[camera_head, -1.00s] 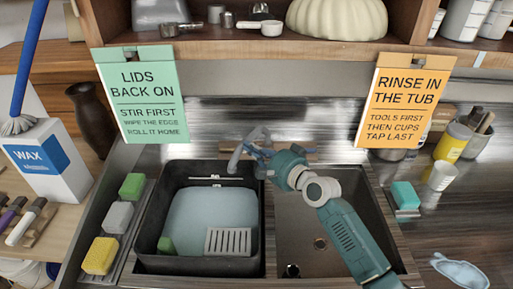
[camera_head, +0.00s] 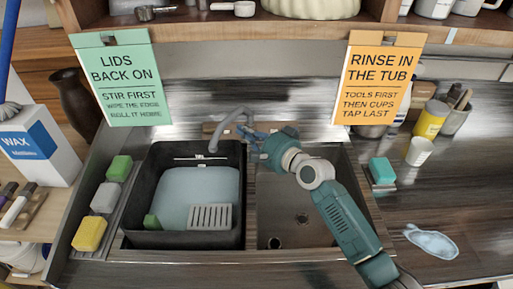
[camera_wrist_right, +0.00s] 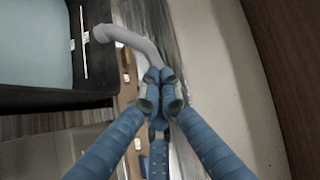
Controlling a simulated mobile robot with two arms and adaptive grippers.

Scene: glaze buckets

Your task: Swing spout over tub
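The grey curved spout (camera_head: 233,118) rises behind the sink, and its tip hangs over the back right part of the black tub (camera_head: 241,215). The tub sits in the left sink basin with pale blue water in it. My right gripper (camera_head: 256,138) is at the lower part of the spout, behind the divider of the sink. In the right wrist view the blue fingertips (camera_wrist_right: 160,88) are closed together at the lower end of the visible spout (camera_wrist_right: 130,38). The spout's base is hidden behind them. My left gripper is in neither view.
The right basin (camera_head: 290,212) is empty below my right arm. Several sponges stand left of the tub, and a teal sponge (camera_head: 382,171) lies right of the sink. Two signs, green (camera_head: 121,85) and orange (camera_head: 374,85), hang from the shelf above. A puddle (camera_head: 432,242) lies on the right counter.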

